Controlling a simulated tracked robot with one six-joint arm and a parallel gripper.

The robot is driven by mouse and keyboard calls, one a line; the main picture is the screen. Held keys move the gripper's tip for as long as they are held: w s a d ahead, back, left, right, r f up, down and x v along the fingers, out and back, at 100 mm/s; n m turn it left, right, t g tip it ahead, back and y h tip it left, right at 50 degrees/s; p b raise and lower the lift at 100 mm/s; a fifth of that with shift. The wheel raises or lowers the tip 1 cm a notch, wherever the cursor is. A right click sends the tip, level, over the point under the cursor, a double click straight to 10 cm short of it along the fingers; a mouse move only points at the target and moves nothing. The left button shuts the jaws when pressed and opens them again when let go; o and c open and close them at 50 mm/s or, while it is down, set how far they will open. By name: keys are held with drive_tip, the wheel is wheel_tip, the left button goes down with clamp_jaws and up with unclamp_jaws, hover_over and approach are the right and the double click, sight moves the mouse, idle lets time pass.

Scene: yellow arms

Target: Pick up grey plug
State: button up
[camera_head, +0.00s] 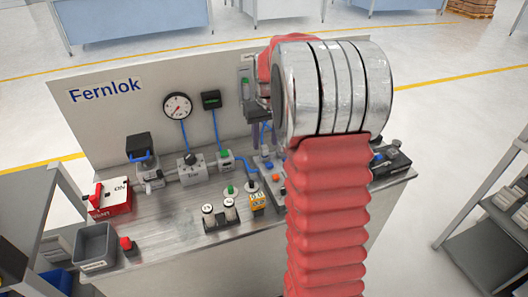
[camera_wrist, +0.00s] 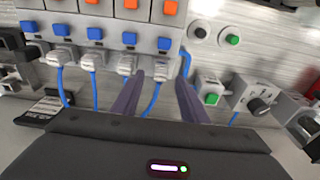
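In the wrist view several light grey plugs with blue cables sit in a row along the front of a grey block with blue buttons. They include a left plug (camera_wrist: 61,57), a second plug (camera_wrist: 92,62) and a third plug (camera_wrist: 127,65). A further plug (camera_wrist: 160,70) shows at the right end, by the fingertips. My gripper (camera_wrist: 161,78) is open, its two purple-grey fingers apart, with a blue cable running between them. I cannot tell whether they touch a plug. In the head view my gripper (camera_head: 256,145) hangs over the bench; my arm hides most of the block.
The bench (camera_head: 190,245) carries a red switch box (camera_head: 109,198), a grey bin (camera_head: 95,247), a valve block (camera_head: 192,168) and several small fittings. A back panel with a gauge (camera_head: 178,106) rises behind. In the wrist view a green-button box (camera_wrist: 211,92) stands right of the fingers.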

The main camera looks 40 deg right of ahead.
sight(265, 146)
drive_tip(key=shift+w+f, duration=0.2)
drive_tip(key=shift+f, duration=1.75)
drive_tip(key=shift+c, duration=0.5)
clamp_jaws()
